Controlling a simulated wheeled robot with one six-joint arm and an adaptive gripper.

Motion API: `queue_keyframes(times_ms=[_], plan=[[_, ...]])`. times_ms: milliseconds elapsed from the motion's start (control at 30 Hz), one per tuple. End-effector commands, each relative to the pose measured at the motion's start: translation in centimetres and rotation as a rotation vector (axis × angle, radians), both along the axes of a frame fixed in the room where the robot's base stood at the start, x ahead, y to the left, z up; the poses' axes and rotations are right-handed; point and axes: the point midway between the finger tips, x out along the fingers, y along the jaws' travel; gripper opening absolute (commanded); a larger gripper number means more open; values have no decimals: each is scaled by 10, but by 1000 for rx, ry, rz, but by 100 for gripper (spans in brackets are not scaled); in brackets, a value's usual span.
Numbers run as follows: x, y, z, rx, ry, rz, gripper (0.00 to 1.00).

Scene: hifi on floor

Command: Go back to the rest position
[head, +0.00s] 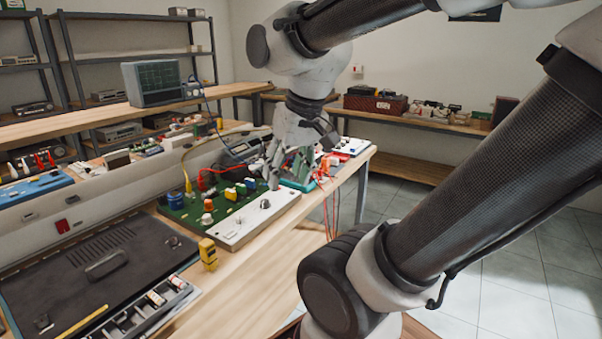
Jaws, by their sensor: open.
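My gripper (273,176) hangs at the end of my bent arm, pointing down over the workbench (262,254). Its fingers are apart, and I see nothing held between them. It is above or just in front of the right part of a green circuit board (187,211) with colourful components and a white front panel (246,232). I cannot tell whether the fingertips touch the panel. Part of the bench behind the gripper is hidden.
A yellow block-like item (208,254) stands on the bench near the board. A black case (105,270) lies at left. Red cables (329,203) hang over the bench's right edge. An oscilloscope (151,82) stands on the shelf behind. Tiled floor (515,262) is clear at right.

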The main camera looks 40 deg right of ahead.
Motion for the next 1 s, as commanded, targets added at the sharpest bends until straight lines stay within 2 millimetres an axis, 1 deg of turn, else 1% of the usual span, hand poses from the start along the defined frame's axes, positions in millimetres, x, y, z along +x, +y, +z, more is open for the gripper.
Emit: queue_keyframes(times_ms=[33, 100, 200, 967, 1000], plan=[[-11, -5, 2, -27, -25, 44, 48], [-22, -10, 3, -61, -46, 104, 48], [-29, -13, 3, -88, -59, 148, 48], [-30, -13, 3, -92, -60, 157, 48], [-30, -13, 3, -92, -60, 157, 41]])
